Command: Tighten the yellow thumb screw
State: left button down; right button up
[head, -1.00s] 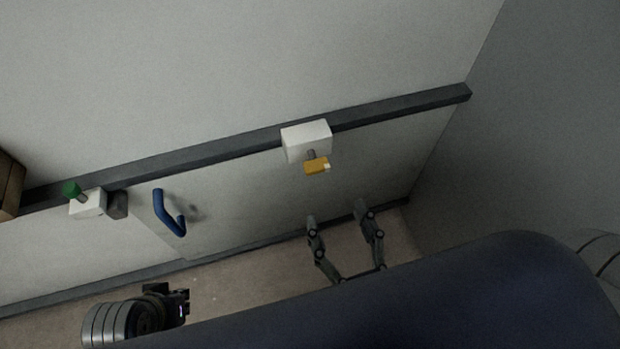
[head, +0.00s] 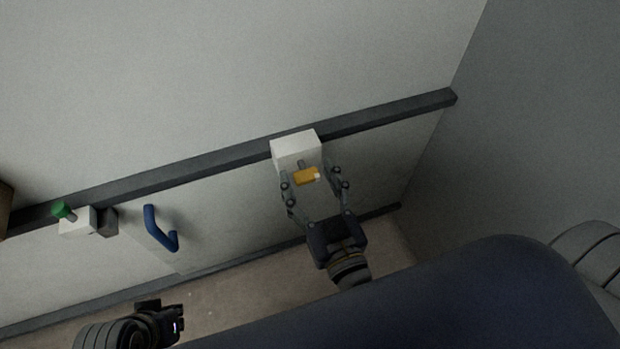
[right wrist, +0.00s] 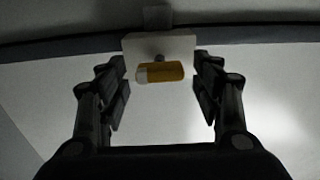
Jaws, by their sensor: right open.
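The yellow thumb screw (head: 306,175) sticks out on a short grey shank from a white block (head: 296,147) mounted on the dark rail. My right gripper (head: 308,173) is open, with one finger on each side of the yellow head and gaps between. In the right wrist view, the yellow thumb screw (right wrist: 161,72) has a pale end at its left and lies between the open fingers (right wrist: 161,88), touching neither. My left arm shows at the lower left of the head view; its fingers (head: 180,318) are only partly seen, so their opening is unclear.
The dark rail (head: 390,112) runs along the pale wall. Left of the screw are a blue handle (head: 158,230) on a panel and a green knob (head: 63,210) on another white block (head: 77,222). A grey wall (head: 530,130) closes the right side.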

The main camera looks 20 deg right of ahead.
jog(key=shift+c, duration=0.6)
jog(key=c, duration=0.9)
jog(key=shift+c, duration=0.2)
